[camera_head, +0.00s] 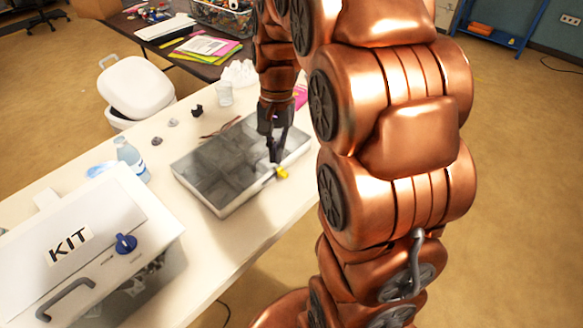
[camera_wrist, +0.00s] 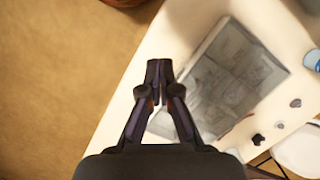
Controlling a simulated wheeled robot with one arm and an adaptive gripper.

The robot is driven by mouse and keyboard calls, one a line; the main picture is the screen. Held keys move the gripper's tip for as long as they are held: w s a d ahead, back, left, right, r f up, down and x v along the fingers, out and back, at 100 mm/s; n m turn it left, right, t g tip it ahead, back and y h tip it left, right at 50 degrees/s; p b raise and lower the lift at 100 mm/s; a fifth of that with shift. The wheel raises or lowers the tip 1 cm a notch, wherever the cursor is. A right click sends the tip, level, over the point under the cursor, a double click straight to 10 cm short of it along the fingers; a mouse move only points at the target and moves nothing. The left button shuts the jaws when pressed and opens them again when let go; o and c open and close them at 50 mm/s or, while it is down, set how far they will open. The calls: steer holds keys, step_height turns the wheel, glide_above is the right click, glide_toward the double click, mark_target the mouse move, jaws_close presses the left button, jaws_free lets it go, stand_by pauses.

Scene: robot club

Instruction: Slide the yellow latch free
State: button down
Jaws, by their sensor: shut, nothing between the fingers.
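The yellow latch (camera_head: 281,173) sits on the near right edge of a shallow grey case (camera_head: 226,210) with a see-through lid on the white table. My gripper (camera_head: 274,158) points down just behind the latch, over that edge of the case. Its fingers are together with nothing between them. I cannot tell whether they touch the latch. In the wrist view, my gripper (camera_wrist: 159,65) is beside the case (camera_wrist: 215,37), and the latch does not show.
A white KIT box (camera_head: 110,215) with a blue knob stands at the near left of the table (camera_head: 190,283). A bottle (camera_head: 131,158), a clear cup (camera_head: 224,93) and small dark pieces stand around the case. A white bin (camera_head: 137,88) is beyond the table.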

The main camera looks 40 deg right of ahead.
mark_target(282, 173)
steer(key=w+d+f+m+b, duration=0.1)
steer(key=w+d+f+m, duration=0.2)
steer(key=w+d+f, duration=0.2)
steer(key=w+d+f+m+t+y+b, duration=0.1)
steer(key=w+d+f+m, duration=0.2)
steer(key=d, duration=0.9)
steer(key=w+f, duration=0.1)
steer(key=w, duration=0.1)
steer(key=shift+w+f+m, duration=0.35)
steer(key=shift+m, duration=0.05)
steer(key=shift+f, duration=0.1)
steer(key=p+x, duration=0.2)
steer(key=x, duration=0.7)
steer(key=shift+s+a+f, duration=0.1)
steer(key=shift+a+f, duration=0.05)
steer(key=shift+a, duration=0.1)
steer(key=shift+s+a+f+p, duration=0.15)
steer(key=shift+a+p, duration=0.2)
steer(key=shift+a, duration=0.55)
steer(key=shift+s+a+p, duration=0.25)
steer(key=shift+a+p, duration=0.05)
steer(key=shift+a, duration=0.75)
steer(key=shift+f, duration=0.1)
